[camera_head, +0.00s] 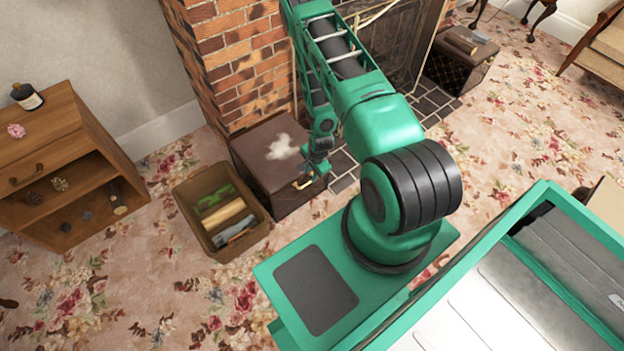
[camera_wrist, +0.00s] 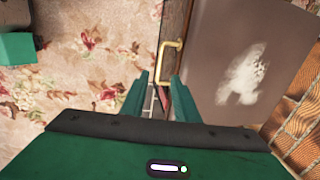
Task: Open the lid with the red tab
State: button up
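A dark brown box (camera_head: 262,145) with a whitish patch on its lid stands against the brick fireplace. Its lid (camera_wrist: 205,75) lies flat in the wrist view, and a brass handle (camera_wrist: 164,60) is on the side toward me. A small dark reddish piece (camera_wrist: 164,98) shows between my fingers; I cannot tell whether it is the red tab. My gripper (camera_wrist: 160,82) is open at the front edge of the box, its fingers apart on either side of that piece. In the head view my gripper (camera_head: 318,172) is by the box's right front corner, partly hidden.
An open crate (camera_head: 183,197) with logs stands just left of the box. A wooden shelf (camera_head: 88,108) is farther left. The brick fireplace (camera_head: 240,60) rises behind the box.

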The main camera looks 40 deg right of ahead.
aim_at(309, 183)
jog(key=f, duration=0.3)
jog(key=w+f, duration=0.1)
jog(key=f, duration=0.3)
jog(key=shift+w+f, duration=0.1)
jog(key=shift+w, duration=0.1)
